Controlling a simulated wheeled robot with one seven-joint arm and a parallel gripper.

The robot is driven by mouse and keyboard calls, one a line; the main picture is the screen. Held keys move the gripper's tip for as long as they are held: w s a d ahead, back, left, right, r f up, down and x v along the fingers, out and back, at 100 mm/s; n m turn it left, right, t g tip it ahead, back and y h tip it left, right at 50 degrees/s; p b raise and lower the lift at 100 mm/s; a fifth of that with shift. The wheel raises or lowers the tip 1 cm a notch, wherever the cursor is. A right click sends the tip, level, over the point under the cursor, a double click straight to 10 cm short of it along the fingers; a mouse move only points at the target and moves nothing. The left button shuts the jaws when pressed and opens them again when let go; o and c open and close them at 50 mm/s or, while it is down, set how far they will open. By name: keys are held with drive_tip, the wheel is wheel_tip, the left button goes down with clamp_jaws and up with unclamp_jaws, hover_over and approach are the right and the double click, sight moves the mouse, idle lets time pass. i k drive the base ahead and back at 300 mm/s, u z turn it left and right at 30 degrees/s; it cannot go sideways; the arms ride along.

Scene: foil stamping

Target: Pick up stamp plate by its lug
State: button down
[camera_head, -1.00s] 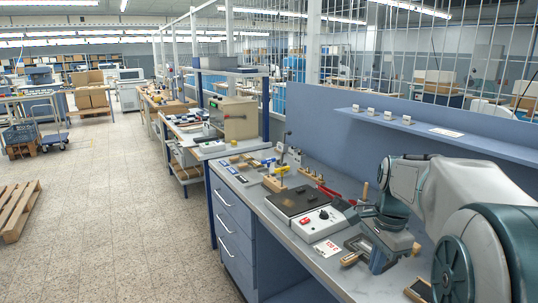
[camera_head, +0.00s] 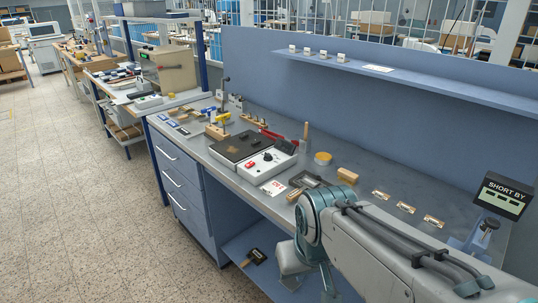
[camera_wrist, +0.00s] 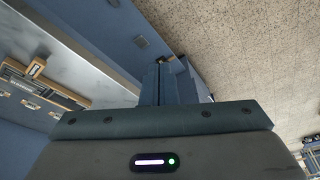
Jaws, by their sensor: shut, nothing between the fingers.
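In the wrist view my gripper (camera_wrist: 160,66) is shut and empty, its fingers together.
The bench (camera_head: 345,200) holds a black hot plate (camera_head: 238,146) with a control box, a dark frame (camera_head: 304,180), a wooden block (camera_head: 347,175) and several small brass pieces. A "SHORT BY" display (camera_head: 503,196) stands at right. The lower shelf (camera_head: 275,245) lies under the bench edge.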

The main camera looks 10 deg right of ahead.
sight(307, 182)
drive_tip(key=u, duration=1.3)
drive_tip(key=i, duration=0.6)
drive_tip(key=z, duration=2.6)
